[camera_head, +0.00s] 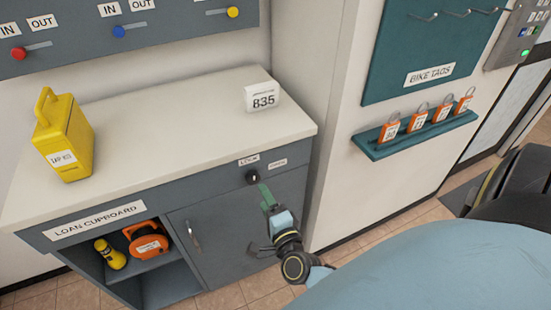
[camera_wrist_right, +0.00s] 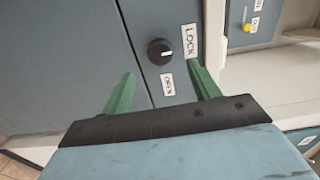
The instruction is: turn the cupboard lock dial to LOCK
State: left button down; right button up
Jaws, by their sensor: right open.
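The lock dial (camera_head: 252,177) is a round black knob on the grey front of the loan cupboard (camera_head: 230,225), above its door. In the right wrist view, the dial (camera_wrist_right: 160,51) has a white mark on its right side. The LOCK label (camera_wrist_right: 190,40) is right of it and the OPEN label (camera_wrist_right: 168,84) is below it; the mark points between them, nearer LOCK. My right gripper (camera_head: 265,193) has green fingers and is just in front of the dial. In the wrist view its fingers (camera_wrist_right: 162,76) are open and empty, with the dial beyond the tips. My left gripper is not in view.
The cupboard's white top (camera_head: 170,120) holds a yellow case (camera_head: 66,145) and a white 835 block (camera_head: 262,96). A door handle (camera_head: 194,238) sticks out left of my right arm. A teal shelf (camera_head: 415,135) with orange padlocks is on the right wall.

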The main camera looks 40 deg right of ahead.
jog(key=v, duration=0.7)
dwell(0.3)
jog(key=s+a+f+n+g+y, duration=0.2)
jog(key=s+f+n, duration=0.15)
jog(key=f, duration=0.45)
jog(key=s+a+f+n+g+y, duration=0.1)
jog(key=s+f+n+g, duration=0.15)
jog(key=f+n, duration=0.4)
jog(key=s+a+f+n+g+y, duration=0.2)
jog(key=s+f+n+g, duration=0.1)
jog(key=f, duration=0.6)
jog(key=s+d+f+n+g, duration=0.2)
jog(key=s+f+n+g, duration=0.2)
jog(key=s, duration=0.6)
jog(key=s+d+f+n+g+h, duration=0.1)
jog(key=s+d+f+n+g, duration=0.2)
jog(key=s+f, duration=0.6)
jog(key=s+n+g, duration=0.2)
jog(key=n, duration=0.1)
jog(key=shift+s+f, duration=0.2)
jog(key=shift+f, duration=0.1)
